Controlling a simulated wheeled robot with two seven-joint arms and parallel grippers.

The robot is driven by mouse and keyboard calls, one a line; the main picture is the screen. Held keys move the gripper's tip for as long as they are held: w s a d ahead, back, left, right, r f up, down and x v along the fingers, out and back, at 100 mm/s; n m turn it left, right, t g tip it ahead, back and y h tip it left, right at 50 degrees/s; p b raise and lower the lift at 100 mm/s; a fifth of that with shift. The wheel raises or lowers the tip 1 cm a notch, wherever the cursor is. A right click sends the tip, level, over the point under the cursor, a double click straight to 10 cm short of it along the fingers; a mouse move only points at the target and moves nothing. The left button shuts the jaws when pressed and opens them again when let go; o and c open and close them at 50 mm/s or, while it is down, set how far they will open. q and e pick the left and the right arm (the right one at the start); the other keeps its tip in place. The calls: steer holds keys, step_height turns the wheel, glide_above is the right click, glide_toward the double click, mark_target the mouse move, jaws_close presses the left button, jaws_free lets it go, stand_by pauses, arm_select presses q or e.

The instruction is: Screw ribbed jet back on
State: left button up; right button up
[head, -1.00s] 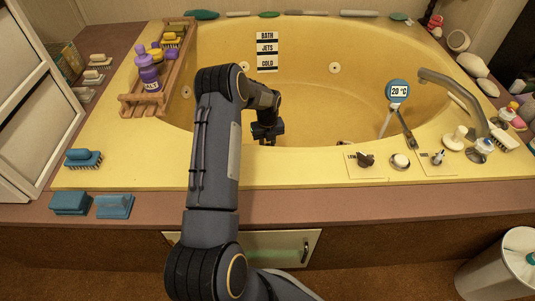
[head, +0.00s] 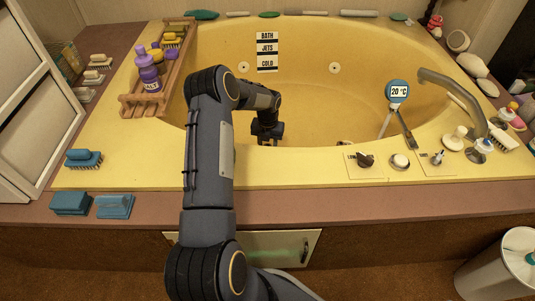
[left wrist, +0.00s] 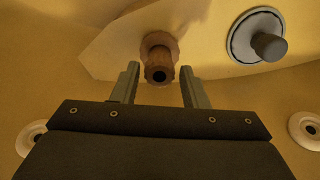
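In the left wrist view a brown jet fitting (left wrist: 159,47), with a notched flange and a round nozzle with a dark hole, lies beyond and between my fingertips. It looks like the ribbed jet; whether it is loose or seated I cannot tell. My left gripper (left wrist: 160,88) is open, one finger on each side of the nozzle, with no visible grip on it. In the head view my left gripper (head: 266,134) is low inside the yellow tub (head: 310,110), and the jet is hidden there. My right gripper is not in view.
A grey-ringed fitting with a protruding knob (left wrist: 257,36) is at upper right in the wrist view. Pale round jets (head: 334,68) dot the tub wall. A wooden rack (head: 150,100) stands on the left rim; a thermometer (head: 397,91) and tap (head: 455,90) are at right.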

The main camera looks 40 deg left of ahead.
arm_select(q)
steer(key=shift+o, duration=1.1)
step_height(320, 180, up, 8)
steer(key=p, duration=0.3)
steer(key=shift+f, duration=0.1)
steer(key=shift+o, duration=0.5)
